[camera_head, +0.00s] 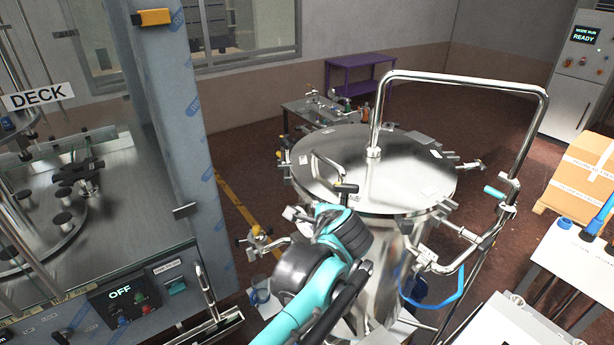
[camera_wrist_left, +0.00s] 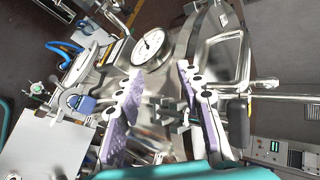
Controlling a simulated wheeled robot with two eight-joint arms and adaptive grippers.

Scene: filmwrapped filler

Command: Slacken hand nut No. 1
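A steel vessel with a round, shiny lid (camera_head: 330,175) stands in the middle of the head view, with several fittings around its rim. I cannot tell which of them is hand nut No. 1. A black-ended handle (camera_head: 346,188) rises by the near edge of the lid. My left arm reaches up to this near side, and its wrist hides part of the rim. In the left wrist view my left gripper (camera_wrist_left: 160,70) has its two purple-padded fingers spread apart. A small metal fitting (camera_wrist_left: 177,114) shows between the fingers, with no clear contact. My right gripper is not in view.
A bent steel tube frame (camera_head: 460,78) rises over the lid's right side. A gauge (camera_wrist_left: 151,43) sits just beyond the fingertips. A machine cabinet (camera_head: 160,120) stands left, a white table (camera_head: 570,265) right. A purple table (camera_head: 360,62) is behind.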

